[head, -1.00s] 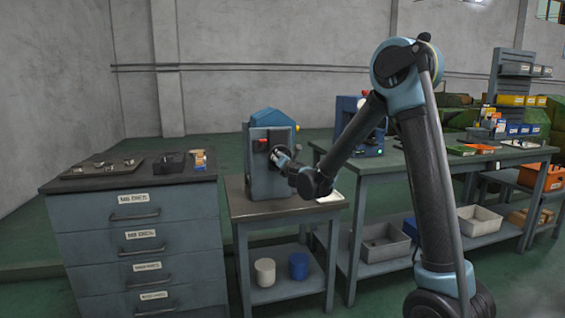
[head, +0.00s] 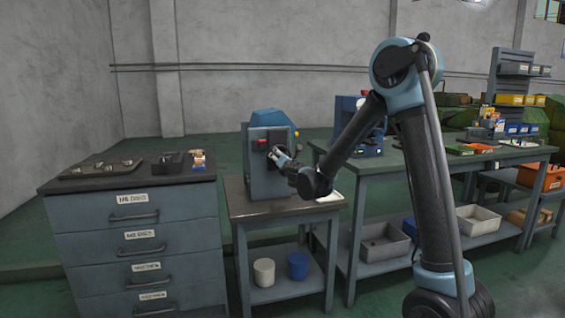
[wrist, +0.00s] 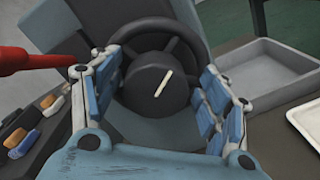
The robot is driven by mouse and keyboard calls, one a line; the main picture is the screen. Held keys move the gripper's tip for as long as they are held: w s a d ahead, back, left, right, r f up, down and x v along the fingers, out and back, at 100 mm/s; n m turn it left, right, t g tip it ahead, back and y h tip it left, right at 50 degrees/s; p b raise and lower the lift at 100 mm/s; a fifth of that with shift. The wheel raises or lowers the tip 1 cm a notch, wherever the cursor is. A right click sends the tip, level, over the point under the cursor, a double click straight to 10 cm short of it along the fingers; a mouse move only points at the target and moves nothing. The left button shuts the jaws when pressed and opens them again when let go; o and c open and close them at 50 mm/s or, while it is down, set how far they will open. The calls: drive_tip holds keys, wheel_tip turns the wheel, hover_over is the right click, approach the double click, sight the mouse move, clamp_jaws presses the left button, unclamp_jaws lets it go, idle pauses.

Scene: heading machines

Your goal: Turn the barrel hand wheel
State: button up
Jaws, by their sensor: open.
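The blue machine (head: 262,180) stands on a small grey table, with a red button on its front. In the wrist view its dark hand wheel (wrist: 181,42) has a rim, a round black hub (wrist: 150,92) and a short pale mark on the hub. My gripper (wrist: 165,85) is open, with one blue-padded finger on each side of the hub. I cannot tell whether the fingers touch the wheel. In the head view my gripper (head: 281,157) is at the machine's front and hides most of the wheel.
A drawer cabinet (head: 140,240) stands left of the table. A long workbench (head: 400,170) with trays and boxes stands to the right. A red part (wrist: 35,60) juts in at upper left in the wrist view. A grey tray (wrist: 265,75) lies to the right.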

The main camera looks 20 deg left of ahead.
drive_tip(key=v, duration=1.2)
drive_tip(key=shift+f, duration=0.1)
drive_tip(key=s+d+m, duration=0.1)
drive_tip(key=s+m, duration=0.1)
drive_tip(key=m, duration=1.1)
drive_tip(key=s+d+m, duration=0.2)
drive_tip(key=m, duration=1.1)
drive_tip(key=shift+y, duration=0.3)
drive_tip(key=x, duration=1.7)
drive_tip(key=shift+s+a+f, duration=0.1)
drive_tip(key=shift+f, duration=0.1)
drive_tip(key=shift+c, duration=0.5)
drive_tip(key=c, duration=1)
